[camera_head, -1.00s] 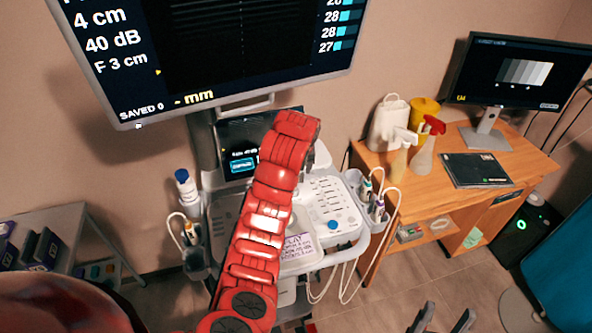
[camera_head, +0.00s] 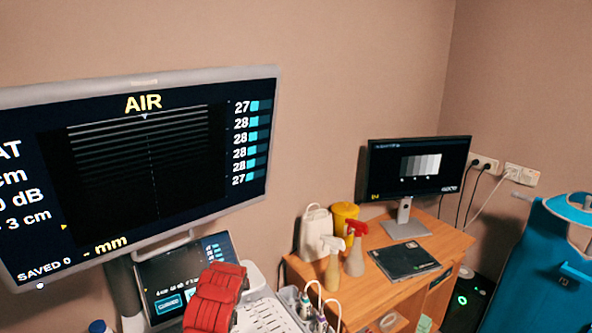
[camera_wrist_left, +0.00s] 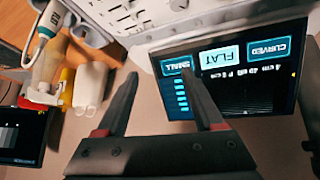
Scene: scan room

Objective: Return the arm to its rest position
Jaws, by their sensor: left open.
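My left arm (camera_head: 216,298) shows as red links at the bottom of the head view, in front of the ultrasound machine's console. Its gripper is not seen there. In the left wrist view my left gripper (camera_wrist_left: 159,76) is open, with its two dark fingers apart and nothing between them. The console's touch screen (camera_wrist_left: 262,92) lies beyond the fingers, upside down, with buttons reading CURVED, FLAT and SMALL. The right finger overlaps its edge in the picture; I cannot tell the distance. My right gripper is in neither view.
The large monitor (camera_head: 150,232) reads AIR. Probes (camera_head: 318,318) hang beside the control panel (camera_head: 268,318). A wooden desk (camera_head: 445,252) on the right holds spray bottles (camera_head: 355,258), a yellow tub (camera_head: 343,214) and a screen (camera_head: 385,185).

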